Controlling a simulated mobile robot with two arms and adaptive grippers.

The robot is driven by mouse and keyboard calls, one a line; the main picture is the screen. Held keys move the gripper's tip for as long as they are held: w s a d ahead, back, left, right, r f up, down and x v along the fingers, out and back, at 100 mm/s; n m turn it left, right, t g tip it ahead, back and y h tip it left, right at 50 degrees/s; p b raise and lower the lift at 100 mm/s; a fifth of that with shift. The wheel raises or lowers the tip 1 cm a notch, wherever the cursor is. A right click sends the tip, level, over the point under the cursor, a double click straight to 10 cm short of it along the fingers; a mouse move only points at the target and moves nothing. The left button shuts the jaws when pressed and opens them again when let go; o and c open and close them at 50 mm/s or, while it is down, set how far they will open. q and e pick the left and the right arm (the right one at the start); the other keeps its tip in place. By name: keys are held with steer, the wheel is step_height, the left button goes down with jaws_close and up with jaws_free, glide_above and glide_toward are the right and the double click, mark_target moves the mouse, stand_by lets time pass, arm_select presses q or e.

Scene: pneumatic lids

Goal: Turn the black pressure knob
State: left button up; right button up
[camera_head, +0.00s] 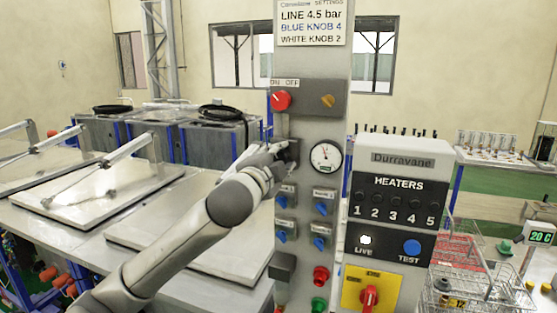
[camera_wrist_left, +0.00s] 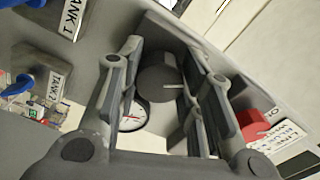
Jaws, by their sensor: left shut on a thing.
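The black pressure knob (camera_wrist_left: 158,83) is a dark round knob with a pale pointer line, on the grey control panel (camera_head: 301,128). In the head view it is mostly hidden behind my left gripper (camera_head: 284,153). In the left wrist view my left gripper (camera_wrist_left: 165,70) has its two fingers on either side of the knob and is shut on it. The round white pressure gauge (camera_head: 326,157) is right of the knob, with a red needle. The gauge also shows, partly covered by a finger, in the left wrist view (camera_wrist_left: 134,116). My right gripper is not in view.
A red knob (camera_head: 280,100) and an orange knob (camera_head: 328,101) sit above. Several blue valve knobs (camera_head: 321,207) sit below. A settings sign (camera_head: 311,22) reads line 4.5 bar. The heaters box (camera_head: 398,186) stands right, and flat metal lids (camera_head: 200,215) lie left.

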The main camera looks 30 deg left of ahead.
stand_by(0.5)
arm_select(q)
steer(key=o, duration=1)
steer(key=shift+o, duration=0.2)
steer(key=v, duration=0.7)
steer(key=shift+s, duration=0.25)
